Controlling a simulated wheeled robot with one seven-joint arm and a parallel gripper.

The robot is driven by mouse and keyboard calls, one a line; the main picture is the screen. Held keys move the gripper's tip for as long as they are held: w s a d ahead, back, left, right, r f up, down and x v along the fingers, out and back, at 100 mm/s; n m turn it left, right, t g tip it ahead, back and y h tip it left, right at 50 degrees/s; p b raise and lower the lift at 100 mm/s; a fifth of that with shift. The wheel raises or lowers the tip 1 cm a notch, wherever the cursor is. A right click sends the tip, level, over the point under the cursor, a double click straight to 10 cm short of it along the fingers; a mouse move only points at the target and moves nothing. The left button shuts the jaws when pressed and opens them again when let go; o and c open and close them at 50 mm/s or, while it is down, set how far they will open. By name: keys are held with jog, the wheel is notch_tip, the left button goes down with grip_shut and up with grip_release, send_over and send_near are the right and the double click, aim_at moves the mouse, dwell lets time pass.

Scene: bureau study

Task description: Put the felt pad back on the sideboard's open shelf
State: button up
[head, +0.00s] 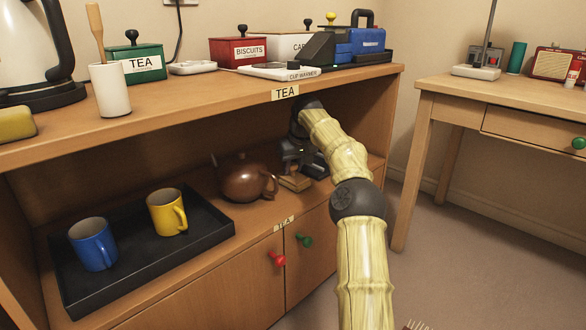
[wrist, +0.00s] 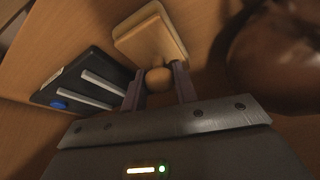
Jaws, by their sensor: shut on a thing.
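The felt pad, a tan square block with a round wooden knob, shows in the wrist view (wrist: 150,35) and in the head view (head: 295,182). My gripper (wrist: 158,86) is shut on its knob, with one finger on each side. In the head view my gripper (head: 293,165) is inside the sideboard's open shelf (head: 255,213), near its right end. The pad is low over or on the shelf board; I cannot tell whether it touches.
A brown teapot (head: 243,180) stands close left of the pad. A black device with two pale bars and a blue button (wrist: 82,80) lies beside it. A black tray (head: 150,262) holds a blue mug (head: 92,245) and a yellow mug (head: 166,212). The sideboard top (head: 200,95) hangs above.

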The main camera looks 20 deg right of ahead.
aim_at(296, 178)
jog(key=shift+f, duration=0.25)
jog(key=o, duration=1)
jog(key=shift+o, duration=0.2)
jog(key=shift+d+f, duration=0.1)
jog(key=shift+f+b, duration=0.15)
jog(key=shift+b, duration=0.15)
jog(key=shift+p+v, duration=0.75)
jog(key=shift+v, duration=0.1)
jog(key=shift+s, duration=0.4)
jog(key=shift+s+f, duration=0.1)
jog(key=shift+s, duration=0.9)
jog(key=s+p, duration=0.2)
jog(key=s, duration=0.7)
jog(key=shift+d, duration=0.15)
